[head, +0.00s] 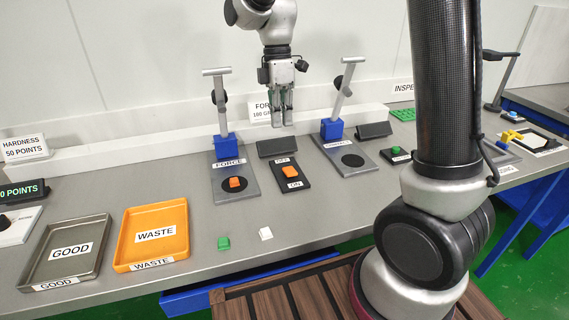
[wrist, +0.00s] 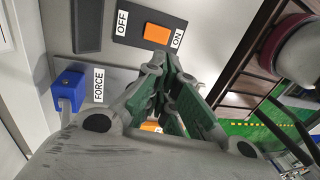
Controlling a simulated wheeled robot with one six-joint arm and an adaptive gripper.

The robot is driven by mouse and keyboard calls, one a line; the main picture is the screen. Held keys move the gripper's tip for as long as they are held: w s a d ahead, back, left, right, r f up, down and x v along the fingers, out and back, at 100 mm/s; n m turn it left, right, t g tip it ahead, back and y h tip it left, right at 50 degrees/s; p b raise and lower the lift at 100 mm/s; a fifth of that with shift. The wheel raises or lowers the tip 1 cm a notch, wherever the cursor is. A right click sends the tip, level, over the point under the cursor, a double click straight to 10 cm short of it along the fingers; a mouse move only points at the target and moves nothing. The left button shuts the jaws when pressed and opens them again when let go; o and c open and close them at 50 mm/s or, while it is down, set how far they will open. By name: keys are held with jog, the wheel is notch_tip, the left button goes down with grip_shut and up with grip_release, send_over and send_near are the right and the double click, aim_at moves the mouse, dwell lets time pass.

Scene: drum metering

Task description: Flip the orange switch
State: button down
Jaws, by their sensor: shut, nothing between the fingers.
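The orange switch (head: 291,173) sits on a black plate (head: 282,161) on the bench, between an OFF label at the far end and an ON label at the near end. It also shows in the wrist view (wrist: 158,32), just past my fingertips. Which way it is tilted I cannot tell. My gripper (head: 282,122) is shut and empty, pointing down above the bench, over the back of the switch plate and apart from it. In the wrist view my gripper (wrist: 157,62) has its fingers together, and they cover part of the bench below the switch.
A FORCE press (head: 218,140) with an orange piece (head: 235,183) on its pad stands left of the switch; a second blue-based press (head: 333,130) stands right. A dark slanted display (head: 277,147) is behind the switch.

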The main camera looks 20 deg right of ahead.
aim_at(286, 173)
jog(key=f, duration=0.4)
jog(key=s+f, duration=0.1)
jog(key=f, duration=0.3)
jog(key=s+f, duration=0.1)
jog(key=f, duration=0.3)
jog(key=shift+s+f, duration=0.25)
jog(key=shift+f, duration=0.1)
